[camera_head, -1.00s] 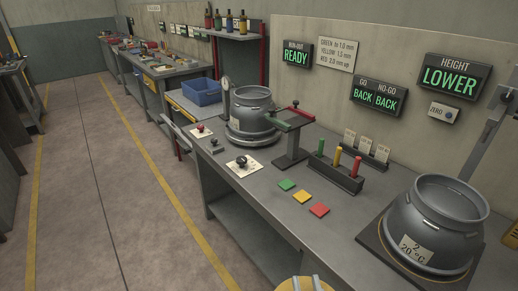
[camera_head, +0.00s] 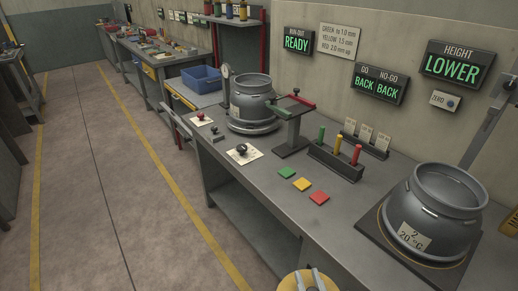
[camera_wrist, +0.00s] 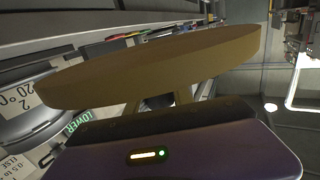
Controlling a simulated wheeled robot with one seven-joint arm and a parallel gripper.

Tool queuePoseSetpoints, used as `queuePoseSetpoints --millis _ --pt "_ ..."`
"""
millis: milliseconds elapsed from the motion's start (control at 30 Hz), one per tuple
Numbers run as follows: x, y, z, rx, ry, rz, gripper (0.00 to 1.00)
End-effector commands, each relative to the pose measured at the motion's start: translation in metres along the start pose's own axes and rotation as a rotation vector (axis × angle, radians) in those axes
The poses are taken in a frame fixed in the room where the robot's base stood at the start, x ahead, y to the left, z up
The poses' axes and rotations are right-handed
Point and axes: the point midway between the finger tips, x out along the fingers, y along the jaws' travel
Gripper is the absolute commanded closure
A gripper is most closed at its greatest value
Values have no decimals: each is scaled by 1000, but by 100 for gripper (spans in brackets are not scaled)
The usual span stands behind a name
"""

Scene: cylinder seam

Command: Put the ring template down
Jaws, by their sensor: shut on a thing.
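The ring template is a yellow disc. It shows at the bottom edge of the head view (camera_head: 288,284), partly cut off, in front of the bench edge. In the wrist view the ring template (camera_wrist: 150,70) is seen edge-on as a wide brownish-yellow band across the picture. My gripper (camera_wrist: 160,101) is shut on it, with the fingers mostly hidden behind the disc and the dark wrist housing. In the head view, grey parts of my gripper (camera_head: 312,280) lie over the disc. The template is held in the air, apart from the bench.
The grey bench (camera_head: 262,187) has a clear front strip. A blue bin (camera_head: 201,78) is behind.

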Motion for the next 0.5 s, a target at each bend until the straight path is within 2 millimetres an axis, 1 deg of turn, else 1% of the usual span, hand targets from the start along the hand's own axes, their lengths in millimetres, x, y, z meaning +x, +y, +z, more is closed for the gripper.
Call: queuePoseSetpoints --millis 33,167,300,500 --pt "1 7 4 1 0 11 100" --pt "2 18 14 2 -1 20 100" --pt "3 35 27 3 0 45 100" --pt "4 61 37 5 2 97 100"
